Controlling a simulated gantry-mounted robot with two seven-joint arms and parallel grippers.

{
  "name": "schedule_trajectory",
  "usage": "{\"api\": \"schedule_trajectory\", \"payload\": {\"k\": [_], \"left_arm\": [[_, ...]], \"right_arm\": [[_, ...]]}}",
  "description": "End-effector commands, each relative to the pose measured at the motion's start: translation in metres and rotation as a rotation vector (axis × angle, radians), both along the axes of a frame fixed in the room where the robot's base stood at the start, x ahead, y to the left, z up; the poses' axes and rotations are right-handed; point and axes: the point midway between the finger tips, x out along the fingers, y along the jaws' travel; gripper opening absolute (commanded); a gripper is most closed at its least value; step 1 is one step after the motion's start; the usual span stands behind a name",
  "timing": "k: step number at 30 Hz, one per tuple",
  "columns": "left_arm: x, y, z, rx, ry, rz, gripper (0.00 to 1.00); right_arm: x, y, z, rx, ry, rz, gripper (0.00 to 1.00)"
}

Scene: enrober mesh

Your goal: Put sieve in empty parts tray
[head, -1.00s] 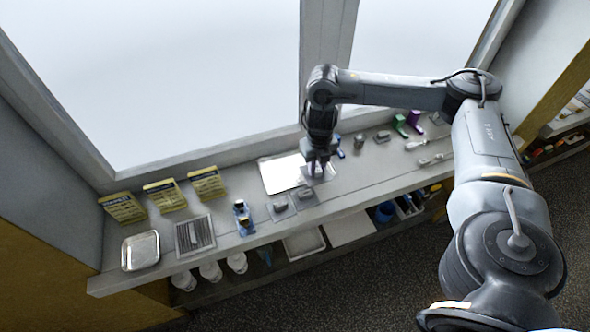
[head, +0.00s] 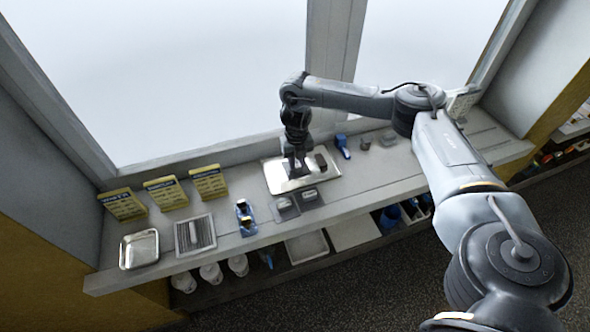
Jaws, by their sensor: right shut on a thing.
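My right gripper (head: 296,174) points down, low over a shiny metal tray (head: 275,181) near the middle of the counter. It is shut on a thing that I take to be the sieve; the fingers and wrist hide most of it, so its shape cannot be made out. I cannot tell whether it touches the tray floor. A second shiny metal tray (head: 139,249), with nothing visible in it, lies at the counter's left end. My left gripper is not in view.
A slatted grey tray (head: 206,235), blue-and-dark bottles (head: 244,217) and small grey pieces (head: 286,207) stand along the front. Yellow cards (head: 165,193) line the back left. A dark block (head: 321,163) is close right of the gripper; a blue item (head: 343,146) lies beyond.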

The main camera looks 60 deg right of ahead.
Motion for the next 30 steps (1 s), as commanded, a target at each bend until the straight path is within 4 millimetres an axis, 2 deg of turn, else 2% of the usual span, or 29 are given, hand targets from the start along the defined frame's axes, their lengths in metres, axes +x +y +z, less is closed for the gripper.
{"api": "schedule_trajectory", "payload": {"k": [8,18,30], "left_arm": [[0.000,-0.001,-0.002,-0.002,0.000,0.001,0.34],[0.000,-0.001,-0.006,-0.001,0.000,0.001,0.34],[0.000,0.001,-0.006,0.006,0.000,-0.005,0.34]], "right_arm": [[0.008,-0.003,-0.008,-0.002,0.001,0.000,0.00],[0.007,-0.003,-0.044,-0.001,0.002,0.000,0.00],[0.007,-0.003,-0.048,-0.001,0.001,0.000,0.00]]}}
